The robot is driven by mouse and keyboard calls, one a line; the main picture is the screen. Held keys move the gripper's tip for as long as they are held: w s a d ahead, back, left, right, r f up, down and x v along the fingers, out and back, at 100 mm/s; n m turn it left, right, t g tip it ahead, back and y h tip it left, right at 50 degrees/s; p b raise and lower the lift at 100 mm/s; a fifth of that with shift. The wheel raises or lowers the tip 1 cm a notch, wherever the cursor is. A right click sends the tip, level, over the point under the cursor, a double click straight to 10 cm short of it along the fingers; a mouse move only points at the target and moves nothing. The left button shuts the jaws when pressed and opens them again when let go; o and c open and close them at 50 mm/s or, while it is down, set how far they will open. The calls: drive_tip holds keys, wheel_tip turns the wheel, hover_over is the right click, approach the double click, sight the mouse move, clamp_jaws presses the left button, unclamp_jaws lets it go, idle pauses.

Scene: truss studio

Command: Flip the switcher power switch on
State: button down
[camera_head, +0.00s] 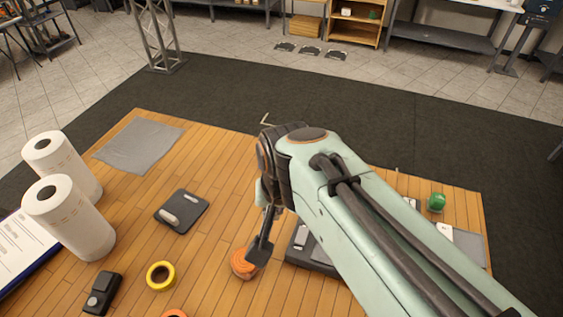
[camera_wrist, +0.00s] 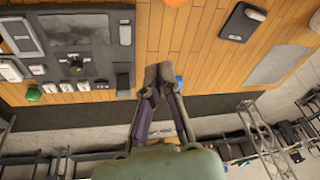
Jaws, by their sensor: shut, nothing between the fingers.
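The switcher seems to be the dark console with light grey panels (camera_head: 318,268), partly hidden behind my arm in the head view. In the wrist view it appears as a dark unit with grey panels (camera_wrist: 100,49) at the upper left. I cannot tell for certain which small part is its power switch, or its position. My gripper (camera_head: 260,250) is shut and empty, pointing down beside the console's left side in the head view. In the wrist view its fingertips (camera_wrist: 158,72) are together, to the right of the console, apart from it.
A green object (camera_head: 436,202) stands right. Bare wood lies between.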

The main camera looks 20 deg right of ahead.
drive_tip(key=w+d+f+m, duration=0.3)
drive_tip(key=w+d, duration=0.2)
drive_tip(key=m+g, duration=0.1)
drive_tip(key=g, duration=0.1)
hover_over(304, 230)
drive_tip(key=s+a, duration=0.1)
wheel_tip(304, 230, down, 6)
drive_tip(key=r, duration=0.1)
drive_tip(key=shift+s+f+h, duration=0.1)
drive_tip(key=shift+f+h, duration=0.15)
drive_tip(key=shift+h, duration=0.15)
drive_tip(key=shift+f, duration=0.1)
drive_tip(key=f, duration=0.9)
drive_tip(key=w+d+f, duration=0.1)
drive_tip(key=f, duration=0.3)
drive_tip(key=shift+w+f, duration=0.1)
drive_tip(key=shift+f, duration=0.25)
drive_tip(key=shift+d+f, duration=0.1)
drive_tip(key=shift+f, duration=0.15)
drive_tip(key=shift+r, duration=0.1)
